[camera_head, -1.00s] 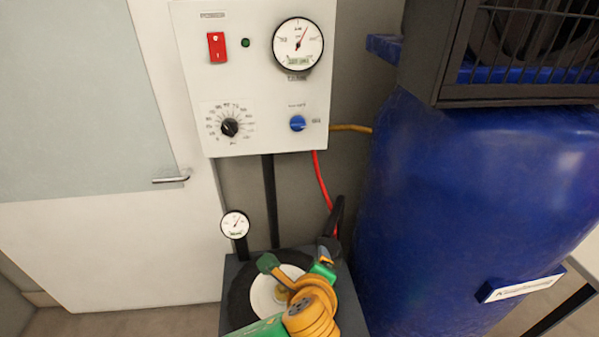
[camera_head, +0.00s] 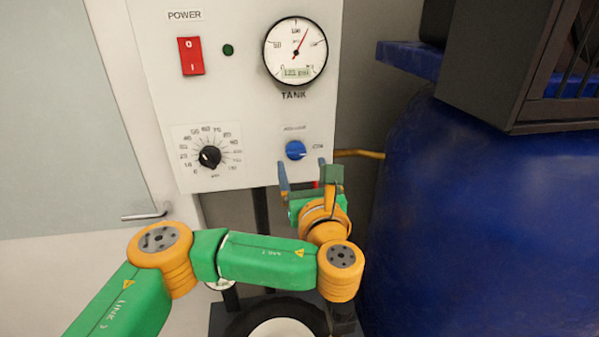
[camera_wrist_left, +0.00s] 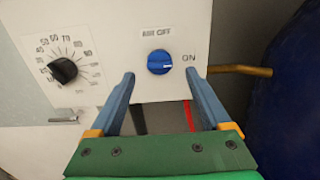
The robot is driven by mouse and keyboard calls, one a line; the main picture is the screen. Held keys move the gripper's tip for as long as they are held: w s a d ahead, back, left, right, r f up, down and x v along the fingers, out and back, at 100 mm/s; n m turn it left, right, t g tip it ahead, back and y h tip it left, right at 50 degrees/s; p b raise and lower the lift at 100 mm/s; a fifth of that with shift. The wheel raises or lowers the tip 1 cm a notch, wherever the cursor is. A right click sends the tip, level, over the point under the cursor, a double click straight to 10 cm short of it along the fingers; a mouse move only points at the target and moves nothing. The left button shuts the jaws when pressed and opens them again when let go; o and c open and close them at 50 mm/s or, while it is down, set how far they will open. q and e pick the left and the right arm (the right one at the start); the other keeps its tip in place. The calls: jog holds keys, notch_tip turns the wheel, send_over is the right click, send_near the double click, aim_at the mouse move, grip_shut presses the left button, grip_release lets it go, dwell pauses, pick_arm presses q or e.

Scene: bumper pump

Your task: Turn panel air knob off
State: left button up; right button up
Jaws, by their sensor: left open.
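The panel air knob is a round blue knob (camera_head: 295,150) at the lower right of the white control panel (camera_head: 250,115). In the left wrist view the blue knob (camera_wrist_left: 160,63) has a pale mark pointing right, toward the label "ON"; "AIR OFF" is printed above it. My left gripper (camera_head: 303,170) is open and empty just below the knob in the head view. In the left wrist view its fingers (camera_wrist_left: 165,82) stand apart, with the knob seen between and beyond them. No contact with the knob shows. My right gripper is not in view.
A red power switch (camera_head: 191,56), a tank gauge (camera_head: 295,52) and a black dial (camera_head: 209,157) are on the same panel. A yellow pipe (camera_head: 360,153) leaves the panel's right side toward a large blue tank (camera_head: 480,190). A door handle (camera_head: 146,212) is at left.

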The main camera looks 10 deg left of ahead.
aim_at(296, 155)
pick_arm(q)
jog(key=x, duration=0.4)
jog(key=f+x, duration=0.1)
jog(key=x, duration=0.1)
jog(key=shift+s+d+r, duration=0.2)
jog(key=shift+s+r, duration=0.05)
jog(key=shift+s, duration=0.25)
jog(key=shift+c, duration=1.3)
grip_shut()
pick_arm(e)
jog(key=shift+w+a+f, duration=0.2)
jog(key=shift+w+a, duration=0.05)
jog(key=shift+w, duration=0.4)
